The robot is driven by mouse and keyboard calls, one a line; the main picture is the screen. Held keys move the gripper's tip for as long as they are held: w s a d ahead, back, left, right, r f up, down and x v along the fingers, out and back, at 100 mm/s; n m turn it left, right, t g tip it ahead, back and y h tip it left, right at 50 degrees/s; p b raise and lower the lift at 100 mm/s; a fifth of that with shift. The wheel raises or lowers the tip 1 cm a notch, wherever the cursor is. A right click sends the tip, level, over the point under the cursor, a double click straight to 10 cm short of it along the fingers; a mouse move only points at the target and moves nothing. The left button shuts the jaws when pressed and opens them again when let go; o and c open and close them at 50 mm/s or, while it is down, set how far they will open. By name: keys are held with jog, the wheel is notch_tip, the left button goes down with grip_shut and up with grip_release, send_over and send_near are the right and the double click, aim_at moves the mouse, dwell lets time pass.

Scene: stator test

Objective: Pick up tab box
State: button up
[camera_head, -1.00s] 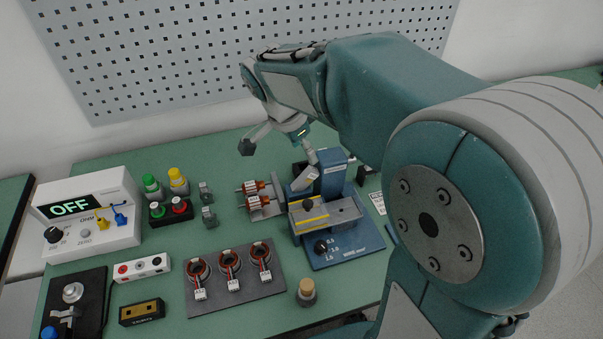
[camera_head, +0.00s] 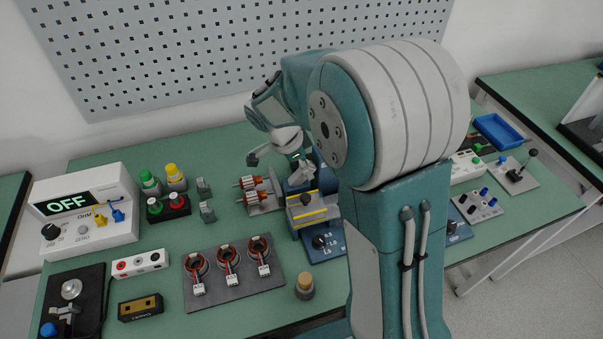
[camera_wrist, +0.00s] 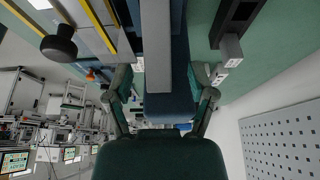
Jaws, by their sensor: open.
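My gripper (camera_wrist: 164,90) is open in the wrist view, its fingers to either side of a blue block with a grey bar (camera_wrist: 156,50). I cannot tell whether they touch it. In the head view my gripper (camera_head: 301,170) is beside the blue fixture (camera_head: 325,245) at the table's middle, its fingertips partly hidden. No object is clearly marked as the tab box. A small black box with a yellow top panel (camera_head: 140,307) lies at the front left, well away from my gripper.
The green table holds a white meter reading OFF (camera_head: 80,215), a grey plate with several stators (camera_head: 235,287), two rotors (camera_head: 250,190) and a cork-topped jar (camera_head: 305,286). A blue tray (camera_head: 498,131) is at the right. My arm hides part of the table.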

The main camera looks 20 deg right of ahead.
aim_at(309, 162)
jog(key=shift+x, duration=1.1)
grip_shut()
notch_tip(309, 162, up, 10)
jog(key=shift+r, duration=0.1)
